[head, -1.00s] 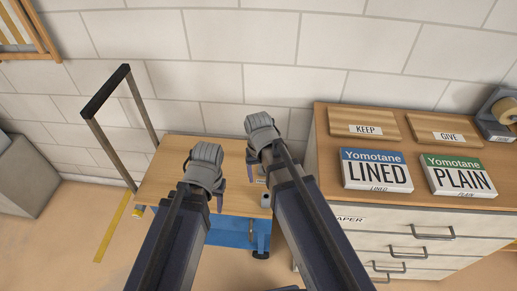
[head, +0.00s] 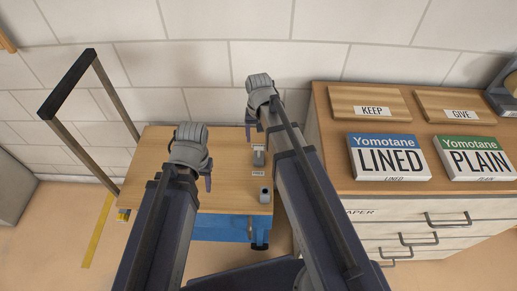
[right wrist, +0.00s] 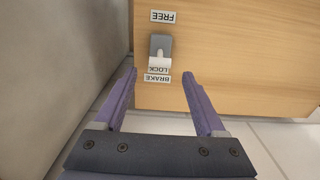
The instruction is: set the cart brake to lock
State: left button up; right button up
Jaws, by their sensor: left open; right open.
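The cart (head: 225,190) has a wooden top, a blue lower part and a black handle frame at its left. Its brake (head: 259,157) is a small grey plate with a pale knob near the top's right edge, partly hidden by my right arm. The right wrist view shows the brake (right wrist: 160,44) upside down: FREE is above, LOCK and BRAKE below. The knob appears nearer LOCK, but its exact setting is unclear. My right gripper (right wrist: 160,75) is open and empty, its fingers either side of the BRAKE label in that view. My left gripper (head: 184,178) is open and empty over the cart.
A drawer cabinet (head: 440,215) stands right of the cart, bearing LINED (head: 388,158) and PLAIN (head: 474,158) boxes and KEEP and GIVE boards. A small grey piece (head: 264,195) sits near the cart's front edge. A block wall (head: 180,60) stands behind.

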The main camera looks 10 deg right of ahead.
aim_at(259, 148)
pick_arm(q)
notch_tip(259, 148, down, 7)
jog(key=b, duration=0.6)
jog(key=shift+r, duration=0.15)
pick_arm(e)
notch_tip(259, 148, down, 7)
jog(key=shift+r, duration=0.2)
jog(key=shift+c, duration=0.4)
grip_shut()
